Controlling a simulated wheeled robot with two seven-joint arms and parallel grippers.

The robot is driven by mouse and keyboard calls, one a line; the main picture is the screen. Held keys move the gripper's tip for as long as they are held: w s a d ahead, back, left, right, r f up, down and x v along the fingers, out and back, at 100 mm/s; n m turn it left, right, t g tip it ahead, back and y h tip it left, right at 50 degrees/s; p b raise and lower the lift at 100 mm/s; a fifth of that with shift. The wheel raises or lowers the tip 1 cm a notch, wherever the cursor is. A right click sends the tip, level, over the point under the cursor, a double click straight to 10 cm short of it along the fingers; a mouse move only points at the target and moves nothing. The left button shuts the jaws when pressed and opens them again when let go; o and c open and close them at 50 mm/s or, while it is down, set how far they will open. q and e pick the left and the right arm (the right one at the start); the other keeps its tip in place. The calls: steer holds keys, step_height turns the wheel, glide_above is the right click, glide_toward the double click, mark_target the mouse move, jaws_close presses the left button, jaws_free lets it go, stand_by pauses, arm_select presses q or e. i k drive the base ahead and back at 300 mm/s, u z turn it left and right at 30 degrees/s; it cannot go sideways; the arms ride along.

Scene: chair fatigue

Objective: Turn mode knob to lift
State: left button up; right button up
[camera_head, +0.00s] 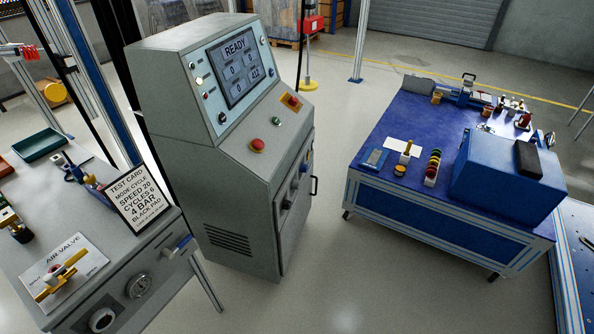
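A grey control cabinet (195,185) stands left of centre, with a lit screen (238,68) reading READY. Small buttons and lamps flank the screen. A red mushroom button (257,145) and a red switch on a yellow plate (291,101) sit on its sloped ledge. Its right side face carries a dark knob (288,201) and other small controls above it. Their labels are too small to read, so I cannot tell which control is the mode knob or where it points. Neither of my grippers is in view.
A bench (200,303) at left holds an air valve with a yellow handle (60,274) and a test card (138,198) reading MODE CYCLE. A blue-topped table (385,118) stands at right with a blue case (507,180). Clear floor (345,75) lies between cabinet and table.

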mark_target(287, 204)
steer(key=z, duration=0.15)
steer(key=k, duration=0.2)
steer(key=z, duration=1.05)
steer(key=k, duration=1.15)
steer(key=z, duration=1)
steer(key=i, duration=3.15)
steer(key=u, duration=1.6)
steer(key=i, duration=0.95)
steer(key=u, duration=1.35)
steer(key=i, duration=0.2)
